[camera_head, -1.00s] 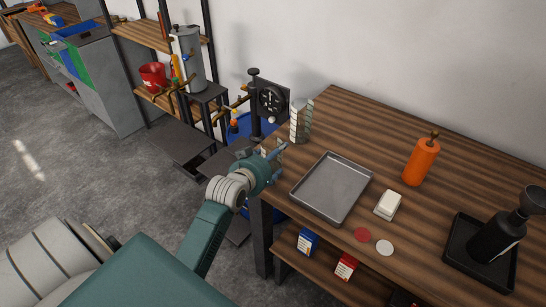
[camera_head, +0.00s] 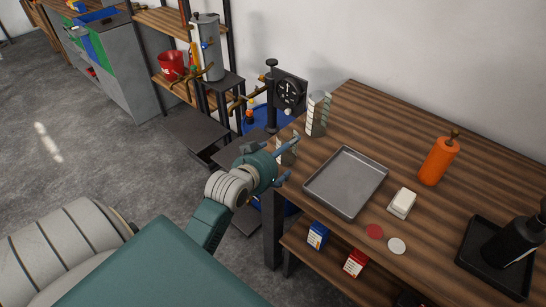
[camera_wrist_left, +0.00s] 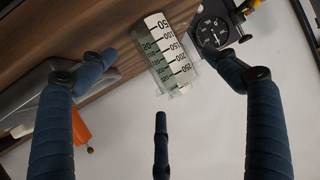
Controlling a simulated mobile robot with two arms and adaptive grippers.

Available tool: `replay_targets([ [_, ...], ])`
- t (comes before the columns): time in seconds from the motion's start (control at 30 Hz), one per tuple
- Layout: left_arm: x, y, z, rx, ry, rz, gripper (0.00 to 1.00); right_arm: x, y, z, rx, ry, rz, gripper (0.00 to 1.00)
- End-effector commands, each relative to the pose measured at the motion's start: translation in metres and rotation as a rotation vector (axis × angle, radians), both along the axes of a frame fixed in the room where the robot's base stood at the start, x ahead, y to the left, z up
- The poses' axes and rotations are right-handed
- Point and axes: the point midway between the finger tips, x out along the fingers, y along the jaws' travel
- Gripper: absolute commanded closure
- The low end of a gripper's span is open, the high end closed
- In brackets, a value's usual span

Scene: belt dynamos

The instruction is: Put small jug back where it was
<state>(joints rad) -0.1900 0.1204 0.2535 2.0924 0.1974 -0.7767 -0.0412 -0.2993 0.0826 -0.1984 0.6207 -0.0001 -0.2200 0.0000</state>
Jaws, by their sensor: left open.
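A clear, graduated jug (camera_head: 317,115) stands upright at the back left corner of the wooden table. A second pale, graduated piece (camera_head: 287,152), partly hidden by my left gripper (camera_head: 288,160), shows at the table's left edge. My left gripper is open, with its fingers at this second piece. In the left wrist view, graduated jug walls (camera_wrist_left: 170,55) with black numbers show between and beyond the open fingers (camera_wrist_left: 165,62). Two columns of numbers overlap there, and I cannot tell whether they belong to one jug or two. My right gripper is not in view.
A grey metal tray (camera_head: 346,182) lies right of my gripper. A white block (camera_head: 402,202), red disc (camera_head: 375,231), white disc (camera_head: 397,245), orange bottle (camera_head: 438,160) and black bottle (camera_head: 512,243) are farther right. A black dial (camera_head: 290,92) stands behind the table's left edge.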

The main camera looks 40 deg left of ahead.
Motion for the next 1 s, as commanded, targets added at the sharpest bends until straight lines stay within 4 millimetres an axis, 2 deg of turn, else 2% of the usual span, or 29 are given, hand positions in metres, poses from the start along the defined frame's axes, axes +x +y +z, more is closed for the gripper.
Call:
replay_targets([
  [0.03, -0.012, -0.002, 0.003, 0.000, 0.001, -0.001, 0.12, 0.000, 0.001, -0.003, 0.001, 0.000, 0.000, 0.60],
  [0.2, -0.042, -0.007, 0.017, -0.001, 0.001, -0.001, 0.12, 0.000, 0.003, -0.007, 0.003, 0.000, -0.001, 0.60],
  [0.4, -0.061, -0.009, 0.026, -0.001, 0.002, -0.001, 0.12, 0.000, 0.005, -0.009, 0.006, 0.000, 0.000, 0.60],
  [1.0, -0.063, -0.010, 0.028, -0.001, 0.001, -0.001, 0.12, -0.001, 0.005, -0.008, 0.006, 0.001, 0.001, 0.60],
])
